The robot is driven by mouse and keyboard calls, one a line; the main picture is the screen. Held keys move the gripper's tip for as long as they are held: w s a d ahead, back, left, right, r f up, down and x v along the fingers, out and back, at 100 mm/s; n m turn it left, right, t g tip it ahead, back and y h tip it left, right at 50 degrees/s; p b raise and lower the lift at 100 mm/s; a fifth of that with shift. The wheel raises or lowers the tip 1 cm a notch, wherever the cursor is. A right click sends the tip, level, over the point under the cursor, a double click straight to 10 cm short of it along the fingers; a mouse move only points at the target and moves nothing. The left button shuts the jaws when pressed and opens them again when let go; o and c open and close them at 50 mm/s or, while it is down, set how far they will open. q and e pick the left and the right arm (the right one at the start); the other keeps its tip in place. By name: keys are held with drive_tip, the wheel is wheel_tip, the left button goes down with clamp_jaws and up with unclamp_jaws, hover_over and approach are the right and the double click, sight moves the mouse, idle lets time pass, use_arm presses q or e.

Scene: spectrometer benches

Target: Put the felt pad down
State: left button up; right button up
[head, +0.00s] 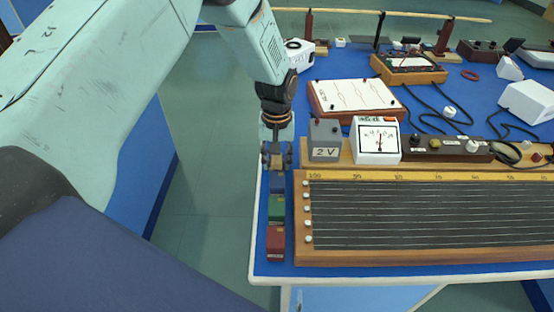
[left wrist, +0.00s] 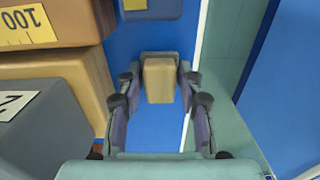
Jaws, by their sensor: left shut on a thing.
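The felt pad (left wrist: 160,82) is a small tan block with a grey-brown edge, between the fingers of my left gripper (left wrist: 160,95) in the left wrist view. In the head view my left gripper (head: 276,154) points down over the left edge strip of the blue bench top (head: 262,262), shut on the pad, which is mostly hidden by the fingers there. I cannot tell whether the pad touches the bench. My right gripper is not in view.
Blue (head: 276,183), green (head: 276,209) and red (head: 275,243) blocks stand in a row in front of the gripper. A long wired board (head: 430,257), a grey 2 V box (head: 324,141) and a white meter (head: 375,151) stand close on the right. The bench's left edge is near.

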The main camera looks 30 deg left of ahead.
use_arm(q)
drive_tip(key=shift+w+f, duration=0.15)
drive_tip(key=shift+w, duration=0.1)
drive_tip(key=o, duration=0.8)
drive_tip(key=shift+w+d, duration=0.1)
drive_tip(key=o, duration=0.4)
drive_tip(key=shift+s, duration=0.25)
drive_tip(key=shift+w, duration=0.15)
